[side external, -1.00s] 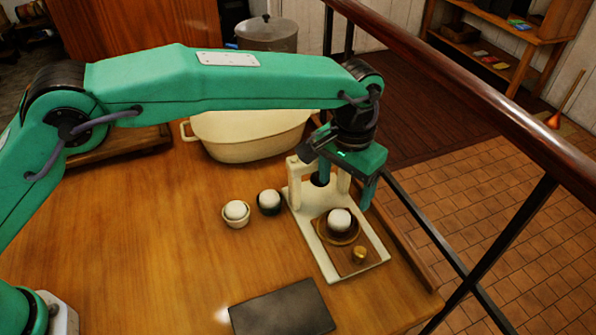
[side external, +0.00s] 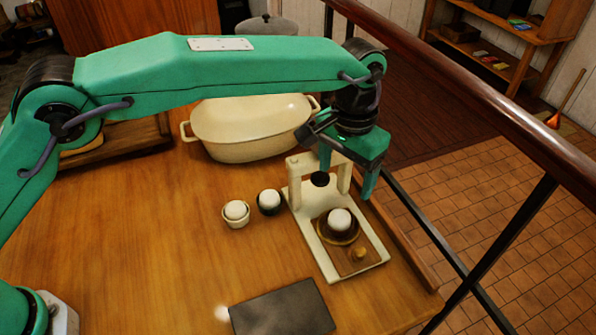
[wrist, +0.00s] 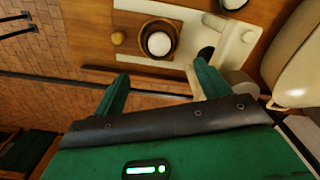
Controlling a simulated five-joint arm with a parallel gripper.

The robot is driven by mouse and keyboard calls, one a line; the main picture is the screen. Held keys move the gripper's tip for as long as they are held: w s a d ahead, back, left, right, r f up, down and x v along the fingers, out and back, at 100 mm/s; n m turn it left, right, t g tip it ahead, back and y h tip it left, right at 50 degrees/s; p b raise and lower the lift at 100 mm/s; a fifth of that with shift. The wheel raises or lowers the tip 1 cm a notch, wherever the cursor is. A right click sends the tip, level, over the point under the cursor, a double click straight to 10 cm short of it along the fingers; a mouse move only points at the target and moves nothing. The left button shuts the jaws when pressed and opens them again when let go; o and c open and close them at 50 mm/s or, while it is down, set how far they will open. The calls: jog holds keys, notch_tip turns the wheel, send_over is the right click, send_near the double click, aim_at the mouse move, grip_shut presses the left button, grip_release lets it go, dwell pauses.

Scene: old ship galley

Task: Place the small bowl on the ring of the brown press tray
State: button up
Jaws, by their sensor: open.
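The press has a cream frame (side external: 303,222) and a brown tray (side external: 342,258) with a round ring (side external: 350,238) on it. A small dark bowl (side external: 327,226) holding a white ball (side external: 340,219) sits upright on the ring. In the wrist view the bowl (wrist: 174,50) also appears over the ring, beyond the fingers. My gripper (side external: 346,182) is open and empty, raised above the press near its uprights. In the wrist view its two fingers (wrist: 161,79) stand wide apart, clear of the bowl.
A cream cup (side external: 236,219) and a dark cup (side external: 269,210), each with a white ball, stand left of the press. A cream tub (side external: 250,138) is behind them. A dark slab (side external: 282,309) lies in front. A railing (side external: 480,100) runs along the right.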

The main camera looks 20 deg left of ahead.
jog(key=s+a+r+n+t, duration=0.1)
jog(key=a+r, duration=0.4)
jog(key=a, duration=0.3)
jog(key=s+a+r+t+h, duration=0.15)
jog(key=a+r, duration=0.25)
jog(key=a, duration=0.4)
jog(key=s+a+r+n+y, duration=0.1)
jog(key=s+a+r, duration=0.1)
jog(key=a+r, duration=0.45)
jog(key=s+a+f+n+t, duration=0.1)
jog(key=s+a+f, duration=0.2)
jog(key=s+a, duration=0.6)
jog(key=s+a+f+n+t, duration=0.1)
jog(key=s+a+f+t, duration=0.1)
jog(key=s+a, duration=0.7)
jog(key=shift+a+f, duration=0.35)
jog(key=shift+f, duration=0.4)
